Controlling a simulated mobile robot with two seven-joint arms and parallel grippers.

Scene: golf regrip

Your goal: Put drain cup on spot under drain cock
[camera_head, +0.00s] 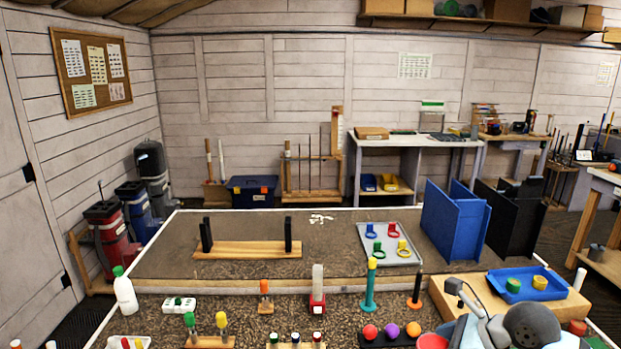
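No drain cock, marked spot or drain cup can be named with certainty at this size. A clear upright tube on a red base (317,303) stands at the middle of the near bench. A green cup (513,286) and a yellow cup (540,282) sit in a blue tray (560,293) at the right. A red round thing (432,341) is cut off by the bottom edge. My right arm, grey and dark, comes in at the bottom right; its fingers cannot be made out. My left gripper is not in view.
A white bottle (125,294) stands at the left. Behind are a wooden rack (247,249), a grey tray (363,240) and blue panels (455,228).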

